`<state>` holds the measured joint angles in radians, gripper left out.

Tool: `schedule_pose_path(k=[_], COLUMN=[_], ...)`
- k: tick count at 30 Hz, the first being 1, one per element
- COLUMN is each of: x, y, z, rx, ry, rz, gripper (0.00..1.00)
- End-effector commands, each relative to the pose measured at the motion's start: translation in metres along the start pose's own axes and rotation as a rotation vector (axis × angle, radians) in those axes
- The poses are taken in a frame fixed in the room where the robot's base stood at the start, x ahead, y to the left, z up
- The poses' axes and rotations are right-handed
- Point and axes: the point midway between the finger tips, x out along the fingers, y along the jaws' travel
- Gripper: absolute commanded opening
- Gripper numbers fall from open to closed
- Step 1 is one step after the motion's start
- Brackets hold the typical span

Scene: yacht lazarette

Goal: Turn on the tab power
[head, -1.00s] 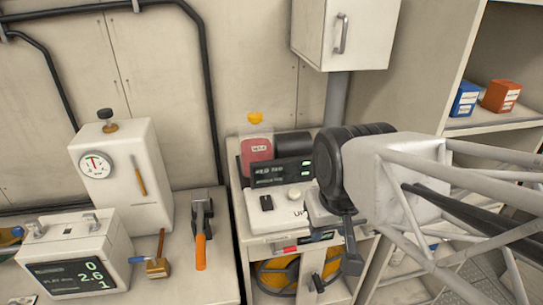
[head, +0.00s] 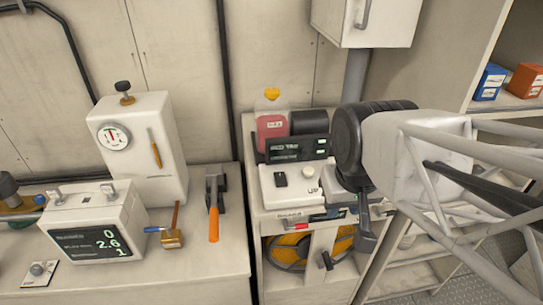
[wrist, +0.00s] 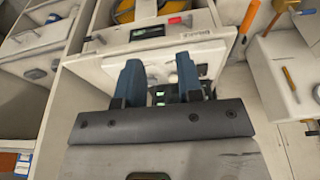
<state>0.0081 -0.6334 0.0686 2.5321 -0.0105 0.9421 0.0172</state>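A white panel box (head: 265,190) stands on the middle cabinet, with a black rocker switch (head: 281,180) and a white round knob (head: 313,172) on its top. A dark display unit (head: 290,149) with green lit marks sits behind it. I cannot read which control is marked tab power. My gripper's two blue fingers (wrist: 160,80) are apart and empty in the wrist view, with green lit marks showing between them. In the head view my dark wrist and gripper hang at the right of the panel box and hide part of it.
At left are a gauge box (head: 125,165), a readout box (head: 95,240), a brass-headed tool (head: 172,239) and an orange-handled tool (head: 214,220). A small knob plate (head: 38,270) lies at lower left. A wall cabinet (head: 390,20) hangs above my arm.

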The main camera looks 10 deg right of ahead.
Motion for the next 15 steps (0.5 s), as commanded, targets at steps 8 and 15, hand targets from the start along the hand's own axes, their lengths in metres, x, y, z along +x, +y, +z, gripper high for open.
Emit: schedule_pose_path(k=[8, 15], x=[-0.003, -0.007], y=[-0.003, -0.011], z=[-0.012, -0.045], rx=[-0.002, -0.005], ry=[-0.005, -0.021], rz=[-0.001, -0.005], gripper=[0.00, 0.00])
